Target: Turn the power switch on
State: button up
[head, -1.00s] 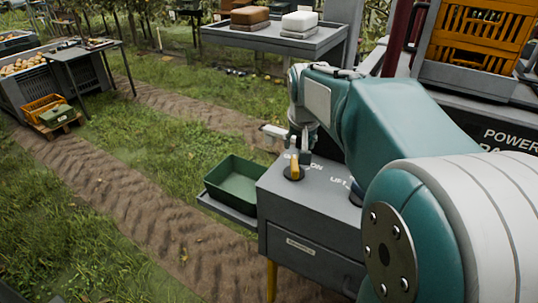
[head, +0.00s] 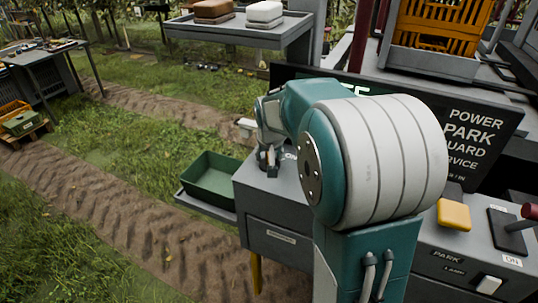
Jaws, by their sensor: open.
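The power switch stands on top of the grey control box (head: 282,190), near its back left corner. Its orange knob is hidden behind my gripper, so I cannot see which way it points. Part of a white "ON" label (head: 290,155) shows just right of the gripper. My gripper (head: 268,161) points down at the switch spot, with its fingers low over the box top. The fingers look small and dark here. I cannot tell whether they touch the knob.
A green bin (head: 212,178) sits on a shelf left of the box. A dark sign (head: 470,135) reads POWER, PARK and more. A yellow button (head: 454,214) and a red-handled lever (head: 528,211) stand on the right panel. A grey table (head: 250,35) with two cushions stands behind.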

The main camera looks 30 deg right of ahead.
grip_shut()
jog(key=shift+m, duration=0.3)
jog(key=m+h, duration=0.1)
jog(key=m, duration=0.1)
jog(key=m+g, duration=0.1)
jog(key=m, duration=0.2)
jog(key=shift+h, duration=0.4)
jog(key=m+g, duration=0.1)
jog(key=m, duration=0.2)
jog(key=m+g+h, duration=0.1)
jog(key=m, duration=0.2)
jog(key=shift+s+d, duration=0.1)
jog(key=shift+m, duration=0.3)
grip_release()
